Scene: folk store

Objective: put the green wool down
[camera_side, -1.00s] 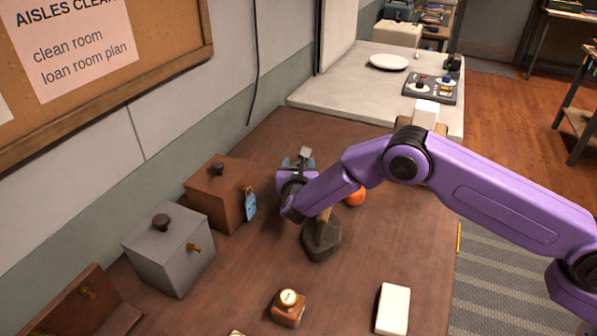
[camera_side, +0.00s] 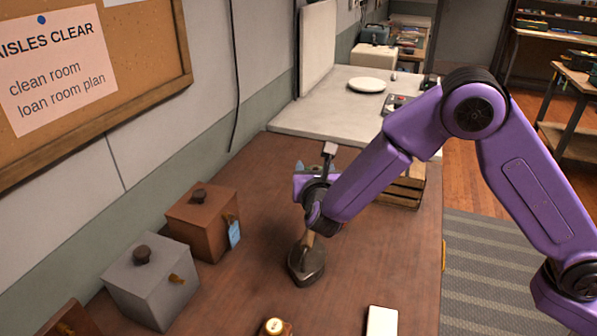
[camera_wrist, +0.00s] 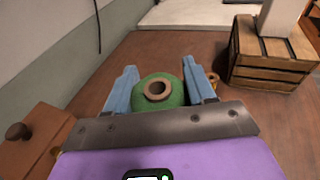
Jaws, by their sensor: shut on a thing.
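The green wool (camera_wrist: 172,93), a rounded green ball or spool with a brown ring on top, sits between my gripper's two blue fingers in the wrist view. My gripper (camera_wrist: 160,90) is shut on it, one finger at each side. In the side view my gripper (camera_side: 305,172) is over the brown table (camera_side: 375,265), beyond the dark flat-iron-like thing. The wool is hidden there behind my wrist. I cannot tell whether its underside touches the table.
A brown box (camera_side: 203,222) with a blue tag and a grey box (camera_side: 150,285) stand along the wall. The dark thing with a wooden handle (camera_side: 306,266) stands nearby. A slatted wooden crate (camera_wrist: 268,58) is at right. Table beyond my gripper looks clear.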

